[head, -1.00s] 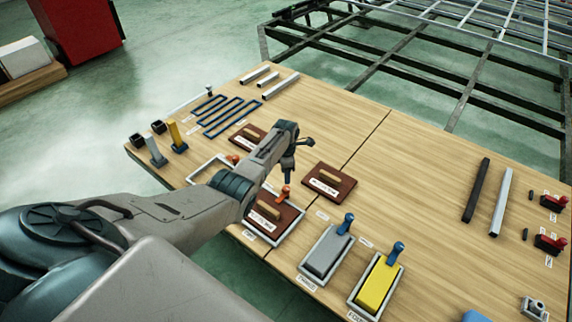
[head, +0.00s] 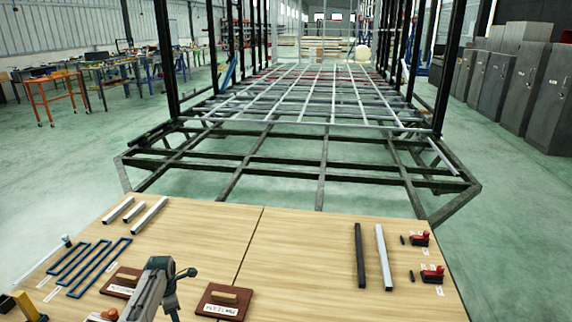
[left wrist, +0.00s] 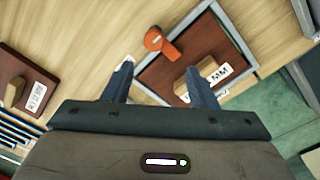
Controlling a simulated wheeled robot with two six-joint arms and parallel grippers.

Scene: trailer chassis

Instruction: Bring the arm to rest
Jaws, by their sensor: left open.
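My left arm reaches over the wooden table (head: 300,255) from the bottom of the head view, with its left gripper (head: 172,298) low at the front. In the left wrist view the gripper (left wrist: 159,76) has its two fingers spread apart with nothing between them. Beyond the fingertips is an orange-handled piece (left wrist: 165,45) beside a brown board (left wrist: 190,62) with a wooden block and a white label, inside a grey frame (left wrist: 237,38). The gripper appears above these, apart from them. My right gripper is in neither view.
Brown boards with wooden handles (head: 222,299) lie near the arm. Blue bent tubes (head: 100,265) lie to the left, and dark (head: 360,255) and silver (head: 384,257) bars to the right. The table's middle is clear. A large metal chassis (head: 290,150) stands behind.

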